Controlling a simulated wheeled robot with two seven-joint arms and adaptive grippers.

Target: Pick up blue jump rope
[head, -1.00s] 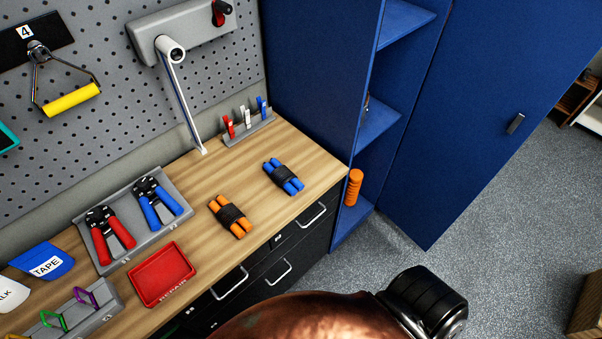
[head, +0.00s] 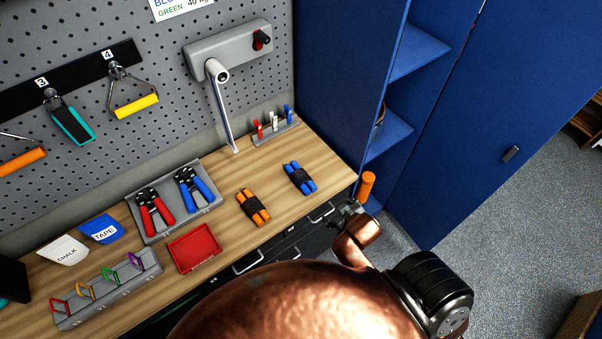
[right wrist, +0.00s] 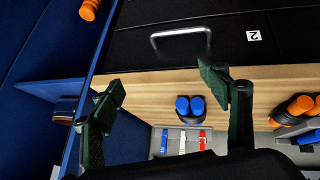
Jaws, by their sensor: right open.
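The blue jump rope (head: 300,178), a pair of blue handles with a black wrap round the middle, lies on the wooden bench top near its right end. My right gripper (head: 350,212) is just off the bench's front edge, to the right of and nearer than the rope. In the right wrist view the gripper (right wrist: 165,95) is open and empty, its two fingers wide apart. The blue jump rope (right wrist: 190,106) shows beyond and between them, nearer the right finger, and is not touched. My left gripper is not in view.
An orange jump rope (head: 253,207) lies left of the blue one. Behind stands a small rack (head: 275,130) with red, white and blue clips. A red tray (head: 194,248) is further left. The open blue cabinet (head: 345,80) with an orange roller (head: 366,186) borders the bench's right end.

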